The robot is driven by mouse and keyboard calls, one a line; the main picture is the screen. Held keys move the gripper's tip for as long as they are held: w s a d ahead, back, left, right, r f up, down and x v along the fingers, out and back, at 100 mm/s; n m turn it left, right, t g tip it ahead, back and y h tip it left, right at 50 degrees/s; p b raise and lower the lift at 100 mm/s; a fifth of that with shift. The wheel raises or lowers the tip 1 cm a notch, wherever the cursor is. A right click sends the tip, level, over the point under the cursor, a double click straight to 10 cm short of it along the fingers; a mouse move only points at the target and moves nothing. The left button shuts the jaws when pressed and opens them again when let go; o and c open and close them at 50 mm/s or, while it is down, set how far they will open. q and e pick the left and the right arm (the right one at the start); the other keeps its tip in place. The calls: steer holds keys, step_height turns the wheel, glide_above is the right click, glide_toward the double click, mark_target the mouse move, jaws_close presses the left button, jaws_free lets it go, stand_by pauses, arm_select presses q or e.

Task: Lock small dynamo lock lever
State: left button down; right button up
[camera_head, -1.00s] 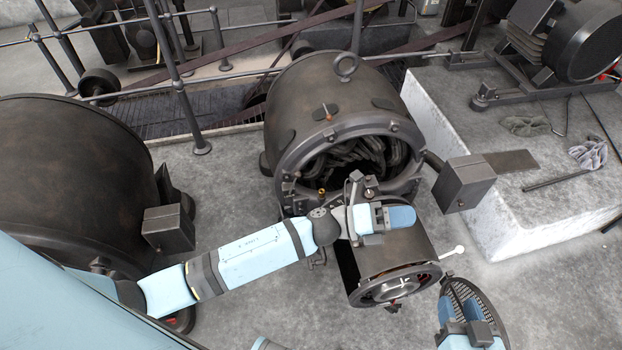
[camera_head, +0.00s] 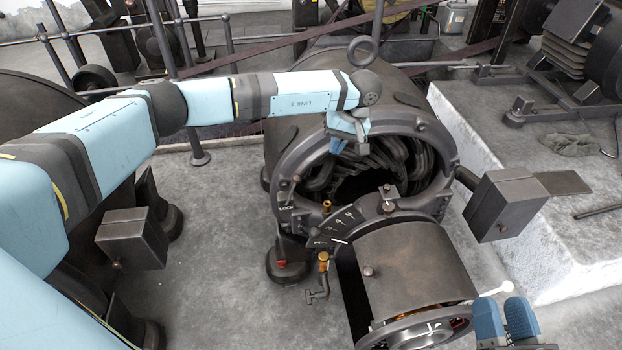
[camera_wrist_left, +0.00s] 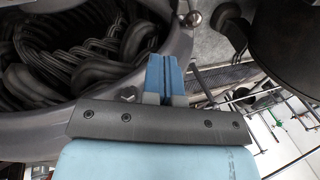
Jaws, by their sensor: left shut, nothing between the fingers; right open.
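The small dynamo (camera_head: 290,160) is a dark open drum with coils inside its front ring. My left gripper (camera_head: 338,147) is shut and empty at the upper part of the ring opening, away from this lever. In the left wrist view its blue fingers (camera_wrist_left: 165,75) lie beside the ring's rim, near a round metal knob (camera_wrist_left: 192,19).
A brass-fitted handle (camera_head: 323,262) and a graduated plate (camera_head: 345,222) sit below the ring. The commutator drum (camera_head: 410,262) projects forward. Grey boxes (camera_head: 507,204) and (camera_head: 132,238) flank the machine. Railings stand behind; some floor at the lower left is clear.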

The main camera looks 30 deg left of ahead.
mark_target(301, 178)
arm_select(q)
steer(key=shift+r, duration=0.1)
steer(key=s+a+f+b, duration=0.3)
steer(key=a+f, duration=0.3)
steer(key=f, duration=0.4)
steer(key=shift+a+f+b, duration=0.15)
steer(key=shift+f+b, duration=0.05)
steer(key=shift+b, duration=0.45)
arm_select(e)
step_height(301, 178, down, 6)
steer(key=g, duration=0.2)
steer(key=shift+a+f+n+g, duration=0.2)
steer(key=shift+a+n+g, duration=0.1)
steer(key=shift+w, duration=0.1)
arm_select(q)
steer(key=shift+s+a+r+t+h+p, duration=0.3)
steer(key=shift+s+a+r+h+p, duration=0.1)
steer(key=shift+s+a+h, duration=0.15)
steer(key=s+a+t+h+b, duration=0.1)
steer(key=s+a+t+h, duration=0.3)
steer(key=s+a+h, duration=0.1)
steer(key=shift+s+a+t+h+b, duration=0.35)
steer(key=shift+a+h+b, duration=0.1)
steer(key=shift+a, duration=0.95)
arm_select(e)
steer(key=shift+f+g, duration=0.3)
steer(key=shift+f, duration=0.4)
